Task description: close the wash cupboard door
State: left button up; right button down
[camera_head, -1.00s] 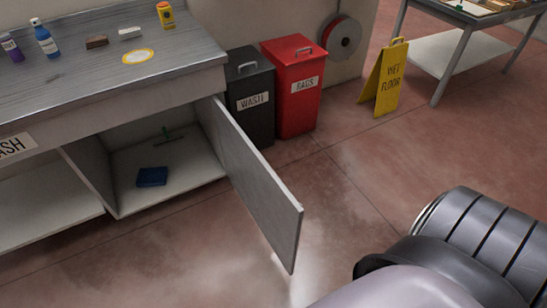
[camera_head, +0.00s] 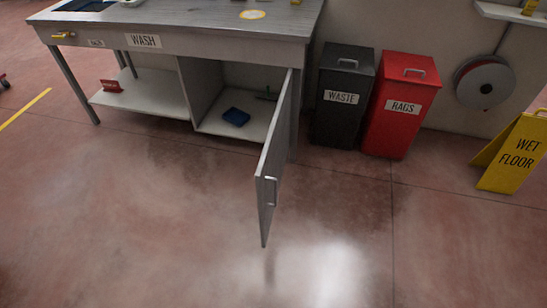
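The wash cupboard door (camera_head: 275,160) is a grey panel hinged at the right side of the cupboard under the wash bench (camera_head: 205,22). It stands wide open, swung out toward me, with a small pale handle (camera_head: 270,190) near its free edge. The "WASH" label (camera_head: 142,41) is on the bench front. Neither of my grippers is in view.
A black waste bin (camera_head: 343,93) and a red rags bin (camera_head: 400,103) stand right of the cupboard. A yellow wet floor sign (camera_head: 518,152) is at the far right. The floor (camera_head: 130,220) in front of the cupboard is clear.

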aim_at(269, 173)
jog(key=i+l+u, duration=0.25)
jog(key=i+l, duration=0.35)
jog(key=i+l+u, duration=0.25)
jog(key=i+l, duration=0.25)
jog(key=l, duration=0.2)
